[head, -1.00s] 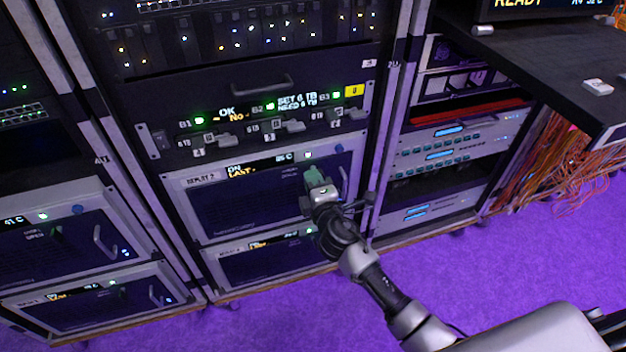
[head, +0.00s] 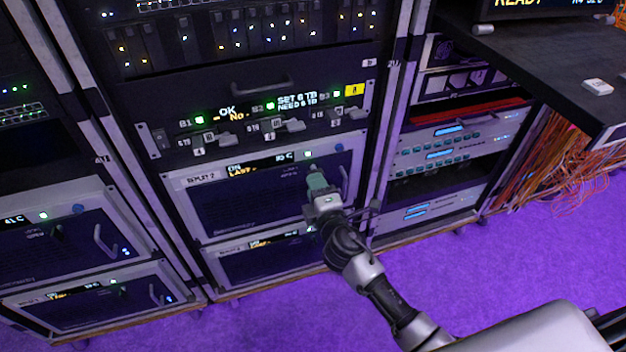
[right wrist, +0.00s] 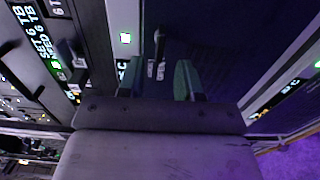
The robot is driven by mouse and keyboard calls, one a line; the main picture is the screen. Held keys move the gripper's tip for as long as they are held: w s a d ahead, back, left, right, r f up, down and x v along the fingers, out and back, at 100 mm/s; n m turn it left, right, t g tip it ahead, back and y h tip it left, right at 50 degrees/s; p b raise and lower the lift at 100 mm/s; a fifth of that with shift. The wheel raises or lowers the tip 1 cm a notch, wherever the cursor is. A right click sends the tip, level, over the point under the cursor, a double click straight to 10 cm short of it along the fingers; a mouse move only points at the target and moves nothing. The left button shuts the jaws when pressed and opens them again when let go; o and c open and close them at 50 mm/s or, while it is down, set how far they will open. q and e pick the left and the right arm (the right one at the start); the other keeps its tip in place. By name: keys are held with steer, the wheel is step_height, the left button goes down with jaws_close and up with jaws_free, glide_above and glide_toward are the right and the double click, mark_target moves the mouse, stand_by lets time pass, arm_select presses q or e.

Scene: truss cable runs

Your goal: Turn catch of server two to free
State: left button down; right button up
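The front panel of server two (head: 225,210), labelled with a 2, is the upper server in the middle rack. My right gripper (head: 316,180) is at the right part of this panel and hides its catch in the head view. In the right wrist view, the catch (right wrist: 159,44) is a dark lever beside small white lettering. The green fingers of my right gripper (right wrist: 156,76) stand apart, and the lever shows between them, slightly beyond the tips. No contact with it is visible. My left gripper is not in view.
A handle (head: 344,178) and a blue button (head: 339,147) are just right of my gripper. A drive panel (head: 260,118) with small levers is above, and another server (head: 265,262) is below. A dark desk (head: 540,60) juts out at the right. Purple floor is clear in front.

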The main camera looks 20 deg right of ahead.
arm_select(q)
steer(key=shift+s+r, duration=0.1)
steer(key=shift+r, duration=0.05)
arm_select(e)
steer(key=s, duration=0.8)
steer(key=shift+s+d, duration=0.15)
